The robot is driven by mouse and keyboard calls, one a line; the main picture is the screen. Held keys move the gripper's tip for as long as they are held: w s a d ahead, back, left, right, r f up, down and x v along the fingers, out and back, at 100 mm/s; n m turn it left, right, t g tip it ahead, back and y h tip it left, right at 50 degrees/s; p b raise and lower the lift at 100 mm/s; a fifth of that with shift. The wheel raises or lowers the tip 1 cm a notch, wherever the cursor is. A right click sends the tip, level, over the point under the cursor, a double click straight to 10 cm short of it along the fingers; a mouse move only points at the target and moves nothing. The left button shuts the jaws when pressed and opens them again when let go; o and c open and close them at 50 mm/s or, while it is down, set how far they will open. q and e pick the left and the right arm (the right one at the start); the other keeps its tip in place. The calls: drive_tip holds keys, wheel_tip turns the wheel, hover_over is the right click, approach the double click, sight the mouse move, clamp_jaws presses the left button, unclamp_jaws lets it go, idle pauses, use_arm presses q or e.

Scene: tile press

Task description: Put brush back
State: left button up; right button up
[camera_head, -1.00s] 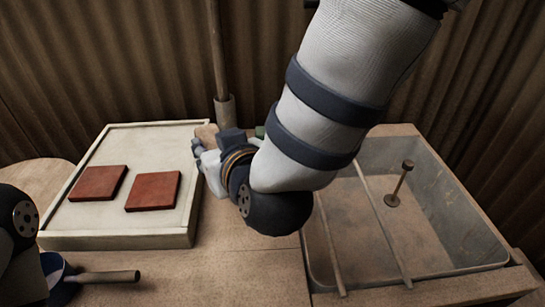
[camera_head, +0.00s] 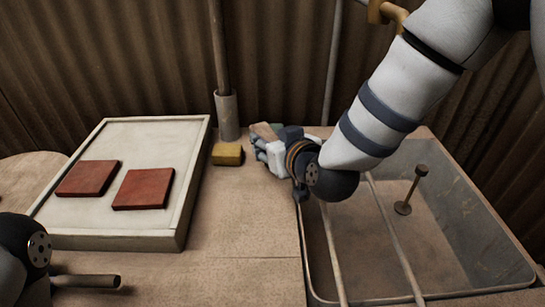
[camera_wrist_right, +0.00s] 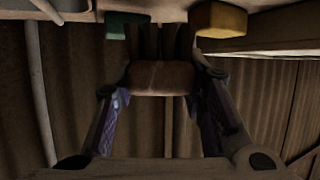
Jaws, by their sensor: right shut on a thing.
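The brush (camera_wrist_right: 161,78) has a brown wooden block and dark bristles. In the right wrist view it sits between the two fingers of my right gripper (camera_wrist_right: 162,85), which is shut on it. In the head view my right gripper (camera_head: 268,147) is over the back of the table, between the pale tray and the basin. The tan end of the brush (camera_head: 264,130) shows just beyond the fingers there; the rest is hidden. Part of my left arm shows at the lower left, but its gripper is out of view.
A yellow block (camera_head: 228,154) and a grey holder with a pole (camera_head: 228,117) stand left of my right gripper. A pale tray (camera_head: 120,241) bears two red tiles. The basin (camera_head: 465,225) with rods and a stamp-like tool is right. A handle (camera_head: 86,281) lies front left.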

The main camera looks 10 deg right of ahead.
drive_tip(key=shift+w+d+f, duration=0.3)
drive_tip(key=shift+w+f, duration=0.1)
drive_tip(key=shift+f, duration=0.25)
drive_tip(key=f, duration=0.1)
drive_tip(key=f+b, duration=0.1)
drive_tip(key=f, duration=0.1)
drive_tip(key=shift+w+d+f, duration=0.15)
drive_tip(key=shift+w+f, duration=0.05)
drive_tip(key=shift+r, duration=0.15)
use_arm(q)
drive_tip(key=shift+s+f, duration=0.45)
drive_tip(key=shift+f, duration=0.1)
use_arm(e)
drive_tip(key=o, duration=1.2)
drive_tip(key=shift+f, duration=0.2)
